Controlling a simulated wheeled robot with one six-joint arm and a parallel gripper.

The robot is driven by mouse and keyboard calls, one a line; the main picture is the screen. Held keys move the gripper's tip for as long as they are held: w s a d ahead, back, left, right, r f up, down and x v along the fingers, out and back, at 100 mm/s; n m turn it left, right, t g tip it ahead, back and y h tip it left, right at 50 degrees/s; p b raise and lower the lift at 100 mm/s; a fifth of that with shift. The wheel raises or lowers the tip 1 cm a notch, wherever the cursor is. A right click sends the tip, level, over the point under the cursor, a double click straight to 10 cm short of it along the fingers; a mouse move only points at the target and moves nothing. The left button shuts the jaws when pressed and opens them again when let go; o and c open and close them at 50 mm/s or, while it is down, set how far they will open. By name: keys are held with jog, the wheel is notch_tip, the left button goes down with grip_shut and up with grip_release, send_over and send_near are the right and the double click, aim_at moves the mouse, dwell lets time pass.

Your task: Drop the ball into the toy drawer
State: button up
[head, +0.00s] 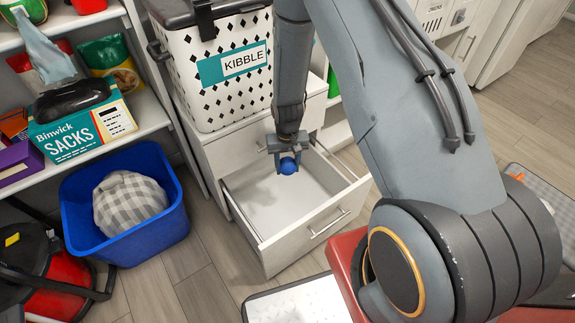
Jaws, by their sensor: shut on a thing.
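A blue ball (288,166) is held between the fingers of my gripper (288,158). My gripper is shut on it and points down. The ball appears over the open toy drawer (331,221), which is pulled out of a white cabinet and looks empty inside. The ball is apart from the drawer floor; its exact height above it is hard to judge. Part of the drawer's back is hidden behind my gripper.
A kibble bin (222,72) stands on the cabinet, close to my arm. A blue tub (126,204) with a checked cloth stands left of the drawer. Shelves with a sacks box (82,120) are at the left. Some floor (199,277) is bare in front.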

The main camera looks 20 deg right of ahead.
aim_at(287, 161)
jog(key=o, duration=1.2)
jog(key=shift+c, duration=0.2)
jog(key=shift+r+p, duration=0.5)
jog(key=shift+r, duration=3.4)
